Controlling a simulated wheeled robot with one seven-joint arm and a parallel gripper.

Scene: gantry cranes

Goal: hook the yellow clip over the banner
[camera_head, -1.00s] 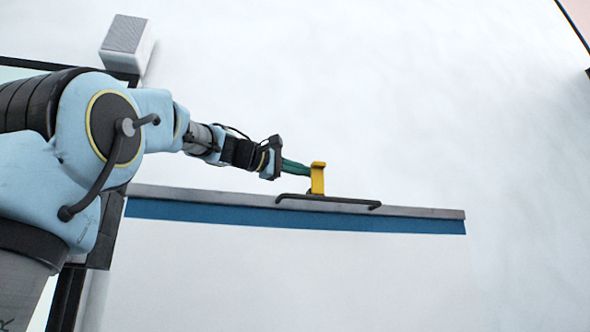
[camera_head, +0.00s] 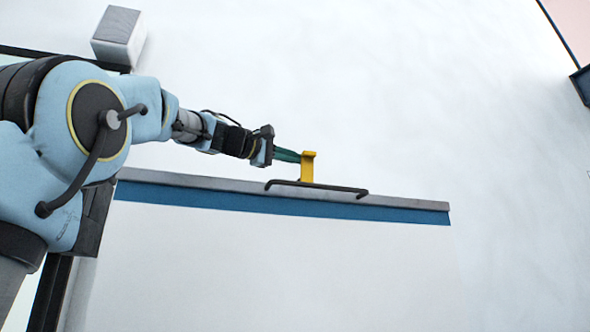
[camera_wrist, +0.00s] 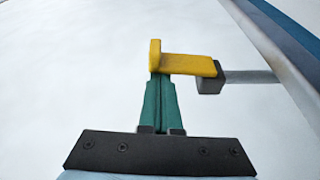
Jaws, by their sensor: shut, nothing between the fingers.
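The yellow clip (camera_head: 307,167) stands upright just above the banner's top edge in the head view, its base at a dark bar. In the wrist view the yellow clip (camera_wrist: 188,65) lies across just past my fingertips. My gripper (camera_head: 298,156) has its green fingers together, tips touching or very near the clip's left side. The wrist view also shows the closed fingers of my gripper (camera_wrist: 160,84) with nothing between them. The banner (camera_head: 220,208) has a grey top edge and a blue strip. I cannot tell whether the clip's hook is over it.
A dark bar (camera_head: 335,188) runs along the banner's top edge. In the wrist view a grey rod (camera_wrist: 250,76) joins a dark block at the clip's end to the edge at right. A grey box (camera_head: 118,37) is at upper left.

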